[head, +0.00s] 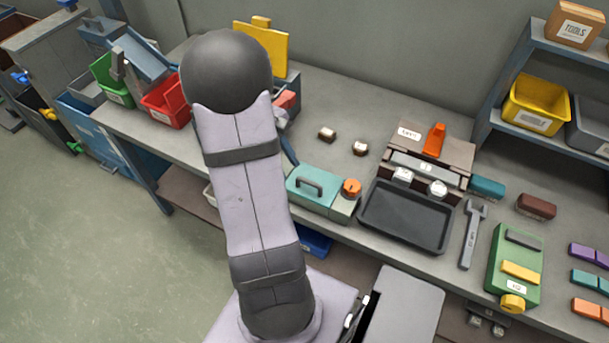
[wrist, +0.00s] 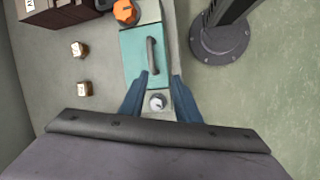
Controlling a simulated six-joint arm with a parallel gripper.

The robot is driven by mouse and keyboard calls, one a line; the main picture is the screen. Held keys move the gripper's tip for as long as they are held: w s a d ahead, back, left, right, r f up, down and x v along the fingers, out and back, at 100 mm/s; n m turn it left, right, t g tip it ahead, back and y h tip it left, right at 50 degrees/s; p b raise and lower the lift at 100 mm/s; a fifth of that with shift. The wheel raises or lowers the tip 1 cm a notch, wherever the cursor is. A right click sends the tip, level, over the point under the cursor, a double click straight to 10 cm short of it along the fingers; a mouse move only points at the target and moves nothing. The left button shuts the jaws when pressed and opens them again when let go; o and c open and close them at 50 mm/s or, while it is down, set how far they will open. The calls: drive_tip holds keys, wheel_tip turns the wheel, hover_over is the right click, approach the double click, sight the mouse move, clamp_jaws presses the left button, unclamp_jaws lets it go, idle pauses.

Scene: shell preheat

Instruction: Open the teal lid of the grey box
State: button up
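The grey box (head: 343,208) stands on the bench left of a black tray. Its teal lid (head: 325,197) lies shut and carries a dark bar handle (head: 309,186). An orange knob (head: 352,187) sits at the box's right end. In the wrist view the lid (wrist: 133,60) and handle (wrist: 151,55) lie beyond my fingertips. My gripper (wrist: 160,78) is open and empty, its blue fingers spread near the end of the box away from the orange knob. A small pale round knob (wrist: 157,101) shows between them. My arm hides most of the gripper in the head view.
The black tray (head: 407,216) lies right of the box, before a brown unit (head: 450,150) with an orange part. Two small brown blocks (head: 327,134) (head: 360,148) sit behind the box. A wrench (head: 471,235) and green device (head: 514,265) are further right. Bench behind the box is mostly clear.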

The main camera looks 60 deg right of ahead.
sight(309, 181)
drive_tip(key=s+n, duration=0.1)
drive_tip(key=d+r+n, duration=0.1)
drive_tip(key=n, duration=0.1)
drive_tip(key=shift+s+r+g, duration=0.25)
drive_tip(key=shift+s+g, duration=0.1)
drive_tip(key=shift+g, duration=0.05)
drive_tip(key=shift+p+x, duration=0.8)
drive_tip(key=shift+x, duration=2.85)
drive_tip(key=shift+d, duration=0.1)
clamp_jaws()
